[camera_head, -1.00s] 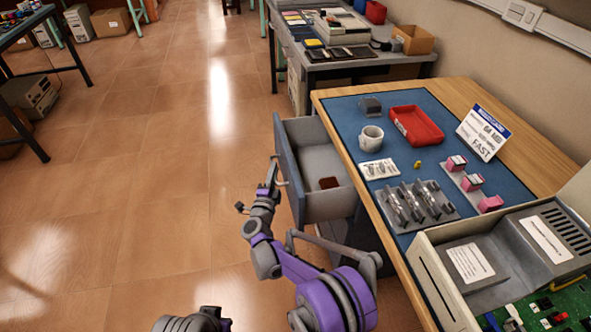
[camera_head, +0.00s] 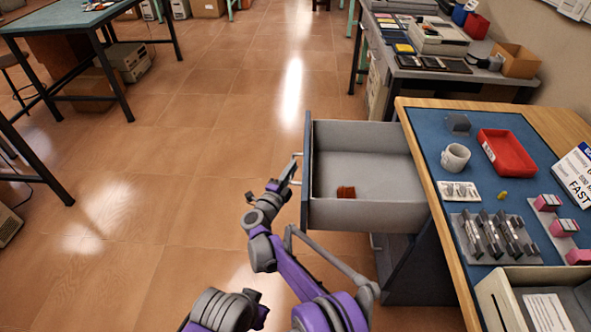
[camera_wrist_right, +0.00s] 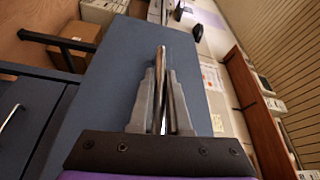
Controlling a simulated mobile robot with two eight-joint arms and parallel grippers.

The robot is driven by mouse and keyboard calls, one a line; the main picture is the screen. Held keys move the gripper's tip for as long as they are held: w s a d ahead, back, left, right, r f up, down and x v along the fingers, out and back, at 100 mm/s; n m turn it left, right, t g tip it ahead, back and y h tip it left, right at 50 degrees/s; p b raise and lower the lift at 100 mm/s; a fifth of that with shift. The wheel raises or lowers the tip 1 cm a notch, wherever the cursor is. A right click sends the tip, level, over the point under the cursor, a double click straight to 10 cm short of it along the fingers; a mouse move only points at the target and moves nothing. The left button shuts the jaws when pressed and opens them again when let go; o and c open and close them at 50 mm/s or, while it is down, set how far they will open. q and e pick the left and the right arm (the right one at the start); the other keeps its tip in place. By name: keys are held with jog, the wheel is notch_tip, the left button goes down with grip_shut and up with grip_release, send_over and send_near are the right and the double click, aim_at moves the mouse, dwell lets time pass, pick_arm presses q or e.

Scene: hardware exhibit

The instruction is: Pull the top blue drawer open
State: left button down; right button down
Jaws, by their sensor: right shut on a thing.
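The top blue drawer (camera_head: 308,190) stands far out from the desk, its grey inside showing. A small reddish-brown object (camera_head: 345,192) lies in it near the front. My right gripper (camera_head: 287,172) is at the left, outer side of the drawer front, shut on its metal handle (camera_head: 297,158). In the right wrist view the fingers (camera_wrist_right: 163,105) close around the shiny handle bar (camera_wrist_right: 164,70), with the blue-grey drawer front (camera_wrist_right: 105,85) behind. Part of my left arm shows at the bottom of the head view; its fingertips do not show.
The tiled floor left of the drawer is clear. A green-topped table (camera_head: 70,17) stands at the far left.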

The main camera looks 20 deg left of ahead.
jog(key=c, duration=0.9)
grip_release()
pick_arm(q)
jog(key=shift+s, duration=0.1)
